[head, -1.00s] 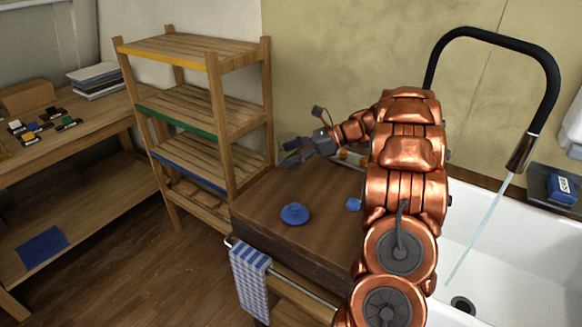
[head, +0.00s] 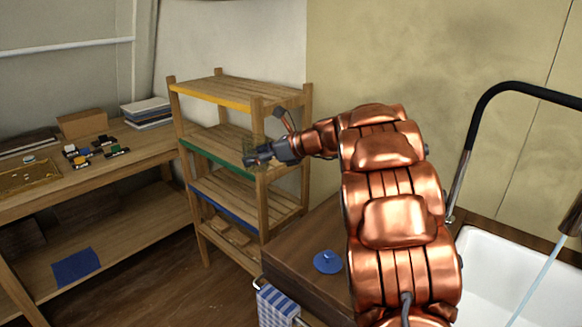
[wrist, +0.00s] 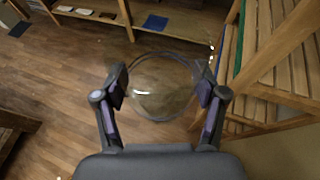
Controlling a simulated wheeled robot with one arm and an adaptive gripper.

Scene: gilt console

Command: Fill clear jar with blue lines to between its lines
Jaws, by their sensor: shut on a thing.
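My gripper (head: 258,158) is shut on a clear jar, raised in the air in front of the wooden rack in the head view. The jar (wrist: 158,80) is see-through and sits between the two fingers in the wrist view (wrist: 163,93), with the floor showing through it. In the head view the jar (head: 253,146) is only a faint outline. I cannot make out its blue lines or any water level. Water (head: 540,275) runs in a thin stream into the white sink (head: 490,262) at the right.
The wooden rack (head: 225,92) has yellow, green and blue shelf edges. A blue lid-like disc (head: 327,262) lies on the brown counter (head: 300,250). A workbench (head: 150,150) with small items stands at the left. Open floor (head: 170,270) lies between bench and counter.

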